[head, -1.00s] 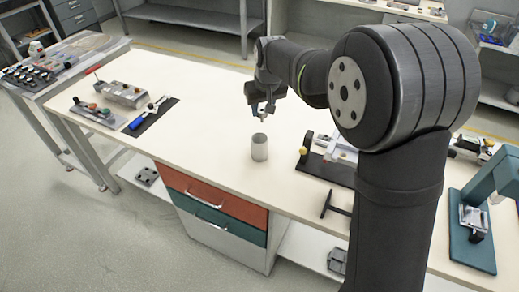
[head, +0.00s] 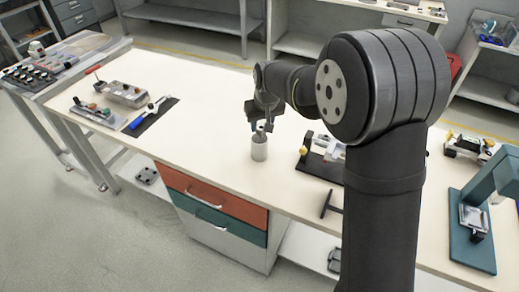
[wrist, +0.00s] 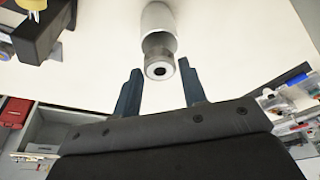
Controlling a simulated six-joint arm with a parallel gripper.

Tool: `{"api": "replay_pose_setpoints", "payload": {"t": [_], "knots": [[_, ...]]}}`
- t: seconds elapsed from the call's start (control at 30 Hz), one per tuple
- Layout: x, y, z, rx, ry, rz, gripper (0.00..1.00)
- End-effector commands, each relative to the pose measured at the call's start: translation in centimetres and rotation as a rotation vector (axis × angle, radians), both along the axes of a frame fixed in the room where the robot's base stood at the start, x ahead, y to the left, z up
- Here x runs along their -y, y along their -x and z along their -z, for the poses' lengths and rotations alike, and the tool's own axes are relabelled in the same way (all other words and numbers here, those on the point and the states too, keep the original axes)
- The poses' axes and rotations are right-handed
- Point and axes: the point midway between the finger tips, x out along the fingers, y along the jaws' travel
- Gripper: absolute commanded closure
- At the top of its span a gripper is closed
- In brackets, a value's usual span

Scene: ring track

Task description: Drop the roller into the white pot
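The white pot (head: 259,148) stands upright on the pale bench below my gripper; its side also shows at the top of the wrist view (wrist: 158,17). The roller (wrist: 159,66), a grey metal cylinder with a dark hole in its end, shows between my gripper's fingertips and in line with the pot's mouth. I cannot tell how far it is inside the pot. My gripper (wrist: 160,72) has its two dark fingers apart, with a gap on each side of the roller. In the head view my gripper (head: 260,124) is just above the pot's rim.
A dark fixture with a yellow knob (head: 318,158) stands right of the pot. A black T-shaped piece (head: 331,203) lies near the front edge. A dark mat with a blue-handled tool (head: 150,115) lies to the left. The bench between is clear.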

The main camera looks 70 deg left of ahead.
Motion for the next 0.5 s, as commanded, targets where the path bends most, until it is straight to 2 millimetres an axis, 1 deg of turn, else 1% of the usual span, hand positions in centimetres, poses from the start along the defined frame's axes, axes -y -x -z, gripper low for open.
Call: {"api": "replay_pose_setpoints", "payload": {"t": [0.03, 0.07, 0.1, 0.37, 0.47, 0.5], "knots": [[0.0, 0.0, 0.0, 0.0, 0.0, 0.0, 0.51], [0.0, 0.0, 0.0, 0.0, 0.0, 0.0, 0.45], [0.0, 0.0, 0.0, 0.0, 0.0, 0.0, 0.41], [0.0, 0.0, -0.1, 0.0, 0.0, 0.0, 0.41], [0.1, 0.0, -0.6, 0.0, -0.001, 0.0, 0.41], [0.2, 0.0, -1.0, 0.0, -0.001, 0.0, 0.41]]}}
